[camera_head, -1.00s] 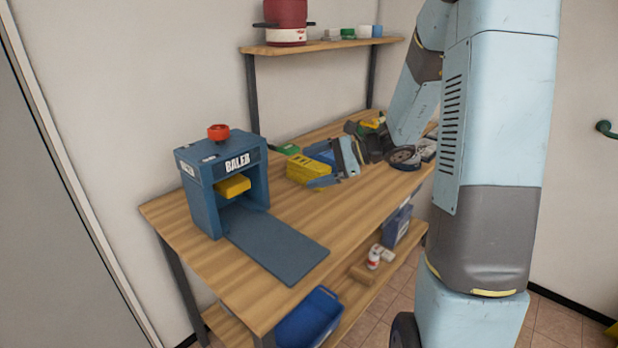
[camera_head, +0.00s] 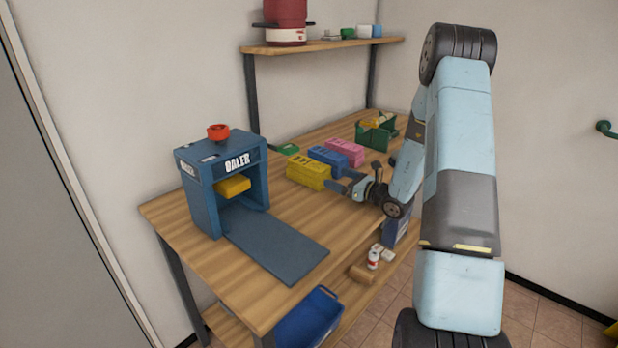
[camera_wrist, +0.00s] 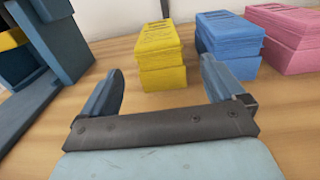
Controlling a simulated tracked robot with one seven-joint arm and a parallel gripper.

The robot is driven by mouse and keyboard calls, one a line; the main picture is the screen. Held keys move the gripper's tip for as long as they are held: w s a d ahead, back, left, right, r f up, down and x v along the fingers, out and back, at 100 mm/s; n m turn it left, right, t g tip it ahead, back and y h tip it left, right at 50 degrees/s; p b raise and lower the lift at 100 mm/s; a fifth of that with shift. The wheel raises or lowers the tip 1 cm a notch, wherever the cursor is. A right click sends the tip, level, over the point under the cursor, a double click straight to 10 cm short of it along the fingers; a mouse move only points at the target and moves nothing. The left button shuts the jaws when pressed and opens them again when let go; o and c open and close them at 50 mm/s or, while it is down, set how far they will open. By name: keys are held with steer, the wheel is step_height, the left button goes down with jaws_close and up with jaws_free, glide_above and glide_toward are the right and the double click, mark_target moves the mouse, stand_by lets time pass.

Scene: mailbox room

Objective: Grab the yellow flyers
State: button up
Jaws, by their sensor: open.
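The yellow flyers (camera_head: 308,172) form a two-part stacked block on the wooden table, to the right of the baler. In the wrist view the yellow flyers (camera_wrist: 161,54) stand just beyond my gripper (camera_wrist: 160,82), roughly centred between its two fingers. My gripper (camera_head: 338,185) is open, with nothing between its fingers. In the head view it is at the right end of the yellow flyers, low over the table. I cannot tell whether a finger touches them.
A blue stack (camera_wrist: 229,45) and a pink stack (camera_wrist: 284,40) stand right of the yellow one. The blue baler (camera_head: 225,180) with its dark plate is at the left. A green holder (camera_head: 376,132) stands farther back. The table's front middle is clear.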

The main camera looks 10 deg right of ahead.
mark_target(326, 173)
steer(key=x, duration=0.6)
steer(key=shift+a, duration=0.1)
steer(key=shift+r+x, duration=0.15)
steer(key=shift+x, duration=1.2)
steer(key=shift+r+x, duration=0.1)
steer(key=shift+x, duration=1.25)
steer(key=c, duration=1.4)
